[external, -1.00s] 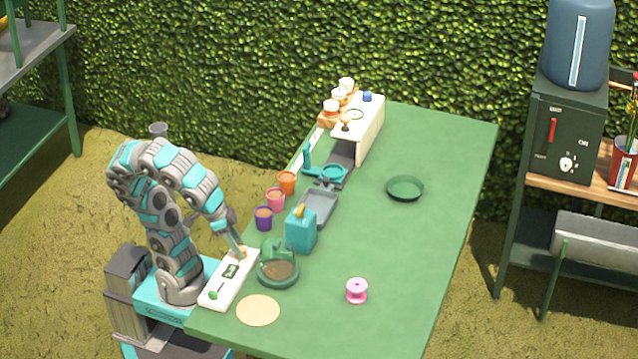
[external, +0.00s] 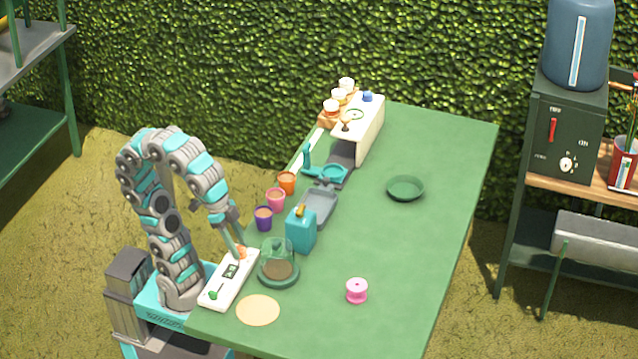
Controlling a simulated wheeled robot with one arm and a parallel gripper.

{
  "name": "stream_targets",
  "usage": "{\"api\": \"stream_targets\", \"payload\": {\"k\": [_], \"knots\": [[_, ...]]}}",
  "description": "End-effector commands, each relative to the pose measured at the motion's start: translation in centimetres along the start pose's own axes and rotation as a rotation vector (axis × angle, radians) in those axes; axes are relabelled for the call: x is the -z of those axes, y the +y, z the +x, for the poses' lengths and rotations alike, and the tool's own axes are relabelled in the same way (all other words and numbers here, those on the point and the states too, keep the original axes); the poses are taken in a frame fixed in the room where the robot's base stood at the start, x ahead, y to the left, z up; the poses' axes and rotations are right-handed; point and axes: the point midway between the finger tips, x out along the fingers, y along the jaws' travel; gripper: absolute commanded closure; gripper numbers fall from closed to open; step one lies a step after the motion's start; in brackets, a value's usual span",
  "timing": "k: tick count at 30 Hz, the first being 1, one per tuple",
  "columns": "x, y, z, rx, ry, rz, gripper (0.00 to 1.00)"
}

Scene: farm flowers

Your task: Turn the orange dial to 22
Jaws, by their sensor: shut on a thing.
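The orange dial (external: 242,253) sits at the far end of a white panel (external: 221,290) on the near left edge of the green table. The panel also carries a small dark display (external: 231,271), too small to read here, and a green knob (external: 213,295) at its near end. My gripper (external: 240,249) points down over the orange dial and is shut on it. The fingers partly hide the dial, so its angle cannot be told.
A glass dome on a dark green base (external: 278,271) stands just right of the panel. A teal box (external: 301,230) and several colored cups (external: 263,218) stand beyond it. A tan disc (external: 258,310) lies nearby. The right side of the table is mostly clear.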

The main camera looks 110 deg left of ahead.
Motion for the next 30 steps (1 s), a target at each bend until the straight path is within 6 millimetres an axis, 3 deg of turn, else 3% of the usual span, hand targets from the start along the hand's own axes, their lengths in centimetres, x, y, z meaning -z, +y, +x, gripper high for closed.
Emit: {"api": "stream_targets", "payload": {"k": [8,9,17,25,30], "knots": [[0.0,0.0,0.0,0.0,-0.001,0.0,1.0],[0.0,0.0,0.0,0.0,-0.001,0.0,0.57],[0.0,0.0,0.0,0.0,0.0,0.0,0.28],[0.0,0.0,-0.1,0.0,0.0,0.0,0.28],[0.2,0.0,-1.4,-0.001,0.005,-0.001,0.28]]}}
